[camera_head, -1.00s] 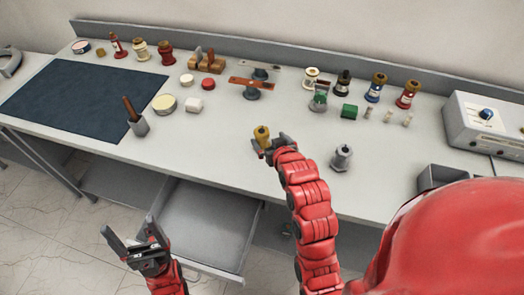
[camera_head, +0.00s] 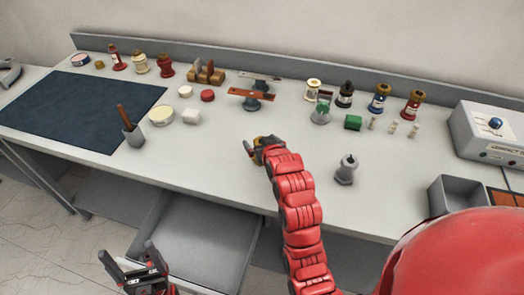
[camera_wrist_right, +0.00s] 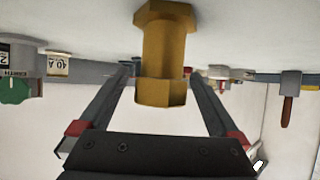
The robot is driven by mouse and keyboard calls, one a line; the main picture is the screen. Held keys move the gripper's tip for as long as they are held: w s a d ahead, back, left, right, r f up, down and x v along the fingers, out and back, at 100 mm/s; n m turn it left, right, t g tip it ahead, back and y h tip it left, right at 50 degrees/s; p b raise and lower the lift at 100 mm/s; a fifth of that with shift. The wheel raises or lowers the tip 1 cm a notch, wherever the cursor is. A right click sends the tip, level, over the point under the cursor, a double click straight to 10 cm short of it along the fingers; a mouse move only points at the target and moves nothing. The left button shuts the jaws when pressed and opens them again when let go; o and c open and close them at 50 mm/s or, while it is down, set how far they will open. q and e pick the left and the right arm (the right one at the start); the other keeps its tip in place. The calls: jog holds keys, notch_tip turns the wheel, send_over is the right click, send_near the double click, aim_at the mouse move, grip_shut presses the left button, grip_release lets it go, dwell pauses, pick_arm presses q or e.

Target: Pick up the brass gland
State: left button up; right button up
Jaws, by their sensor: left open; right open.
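The brass gland (camera_wrist_right: 167,50), a yellow-gold part with hexagonal ends, fills the upper middle of the right wrist view. My right gripper (camera_wrist_right: 160,76) is open, with one finger on each side of the gland and gaps showing beside it. In the head view my right gripper (camera_head: 258,147) is over the middle of the bench, and only a little of the gland (camera_head: 264,140) shows there; the rest is hidden behind the gripper. My left gripper (camera_head: 130,264) is open and empty, in front of the bench near the open drawer.
A grey metal fitting (camera_head: 346,170) stands right of my right arm. A grey bin (camera_head: 455,194) and a control box (camera_head: 492,130) are at the right. Jars and small parts line the back. A dark mat (camera_head: 80,108) lies left. The bench around the gland is clear.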

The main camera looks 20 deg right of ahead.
jog(key=shift+w+f, duration=0.4)
jog(key=shift+w, duration=0.2)
grip_shut()
